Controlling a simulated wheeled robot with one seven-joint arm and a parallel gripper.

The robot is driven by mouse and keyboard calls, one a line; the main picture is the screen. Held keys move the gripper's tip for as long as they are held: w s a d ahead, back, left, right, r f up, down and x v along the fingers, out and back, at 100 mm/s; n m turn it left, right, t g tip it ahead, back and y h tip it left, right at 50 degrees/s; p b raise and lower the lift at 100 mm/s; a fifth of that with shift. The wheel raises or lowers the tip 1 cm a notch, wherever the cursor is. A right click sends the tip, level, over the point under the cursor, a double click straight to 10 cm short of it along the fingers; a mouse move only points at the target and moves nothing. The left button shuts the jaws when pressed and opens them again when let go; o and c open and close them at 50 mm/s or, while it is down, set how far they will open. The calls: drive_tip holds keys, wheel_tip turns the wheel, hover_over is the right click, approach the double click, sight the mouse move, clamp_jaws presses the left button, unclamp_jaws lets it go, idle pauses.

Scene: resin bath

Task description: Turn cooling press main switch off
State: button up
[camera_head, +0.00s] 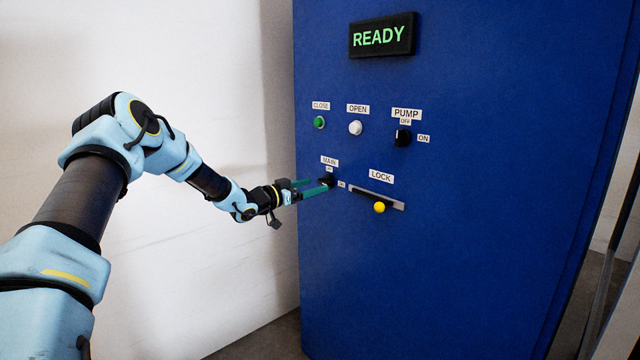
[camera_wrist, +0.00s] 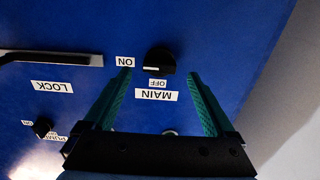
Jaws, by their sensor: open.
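The main switch is a black rotary knob (camera_wrist: 160,60) on the blue press panel, with OFF and ON labels beside it. In the wrist view, which looks upside down, its white mark appears to point toward the ON label (camera_wrist: 125,62). The OFF label (camera_wrist: 158,84) sits between the knob and the MAIN label (camera_wrist: 156,95). My gripper (camera_head: 317,185) is open, with its green fingers reaching to the knob. In the wrist view the fingertips (camera_wrist: 159,72) lie on either side of the knob; contact cannot be told. The head view partly hides the knob behind the fingers.
The LOCK slot with a yellow-knobbed lever (camera_head: 379,207) is just right of the main switch. Above are the green CLOSE button (camera_head: 319,122), white OPEN button (camera_head: 355,128) and PUMP knob (camera_head: 403,138). The display (camera_head: 382,36) reads READY. A white wall (camera_head: 200,270) stands left.

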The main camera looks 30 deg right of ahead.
sight(322, 183)
drive_tip(key=shift+w+d, duration=0.2)
drive_tip(key=shift+d, duration=0.7)
drive_tip(key=shift+w+d, duration=0.15)
drive_tip(key=shift+d, duration=0.75)
drive_tip(key=c, duration=1.4)
